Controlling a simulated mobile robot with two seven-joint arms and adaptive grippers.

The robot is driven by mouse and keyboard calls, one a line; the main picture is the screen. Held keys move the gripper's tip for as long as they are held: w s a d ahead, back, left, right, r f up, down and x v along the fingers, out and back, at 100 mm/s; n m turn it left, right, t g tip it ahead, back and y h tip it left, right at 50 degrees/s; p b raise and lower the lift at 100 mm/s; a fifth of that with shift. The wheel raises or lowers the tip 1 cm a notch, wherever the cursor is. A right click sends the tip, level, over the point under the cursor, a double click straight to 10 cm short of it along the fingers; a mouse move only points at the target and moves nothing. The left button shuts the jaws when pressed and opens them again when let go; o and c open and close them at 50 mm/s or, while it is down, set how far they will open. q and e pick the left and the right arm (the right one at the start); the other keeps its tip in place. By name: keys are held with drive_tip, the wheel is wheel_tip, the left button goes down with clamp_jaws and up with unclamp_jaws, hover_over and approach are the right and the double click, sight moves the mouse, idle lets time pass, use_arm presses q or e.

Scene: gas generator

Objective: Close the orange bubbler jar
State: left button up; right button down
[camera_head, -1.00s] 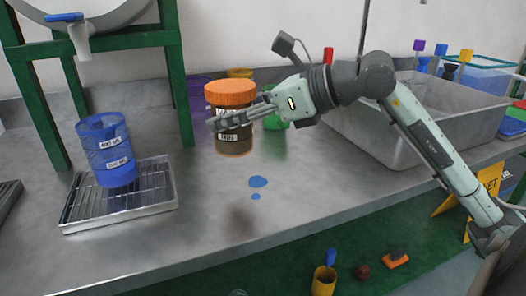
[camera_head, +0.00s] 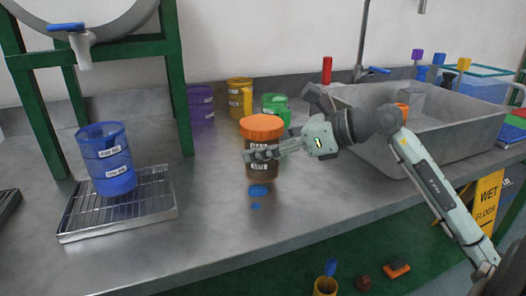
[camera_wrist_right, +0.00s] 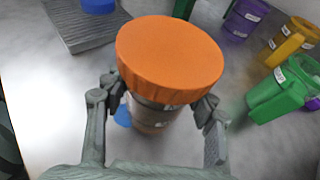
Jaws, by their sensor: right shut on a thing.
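The bubbler jar (camera_head: 262,170) is brown with white labels and is upright on or just above the metal counter. Its orange lid (camera_head: 261,127) sits on top of it; I cannot tell whether it is screwed tight. My right gripper (camera_head: 262,153) is shut on the jar's body just below the lid. In the right wrist view the orange lid (camera_wrist_right: 170,58) hides most of the jar (camera_wrist_right: 152,118), with the fingers of my right gripper (camera_wrist_right: 160,108) on both sides of the body. My left gripper is not in view.
A blue mug (camera_head: 107,160) stands on a drip tray (camera_head: 118,228) at left. Purple (camera_head: 201,104), yellow (camera_head: 240,98) and green (camera_head: 275,106) mugs stand behind the jar. A sink (camera_head: 440,150) is at right. Blue spots (camera_head: 258,190) lie before the jar.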

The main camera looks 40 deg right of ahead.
drive_tip(key=shift+f, duration=0.65)
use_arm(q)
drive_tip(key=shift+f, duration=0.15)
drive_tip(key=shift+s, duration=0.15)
use_arm(e)
drive_tip(key=shift+f, duration=0.1)
drive_tip(key=c, duration=0.5)
unclamp_jaws()
drive_tip(key=shift+c, duration=0.2)
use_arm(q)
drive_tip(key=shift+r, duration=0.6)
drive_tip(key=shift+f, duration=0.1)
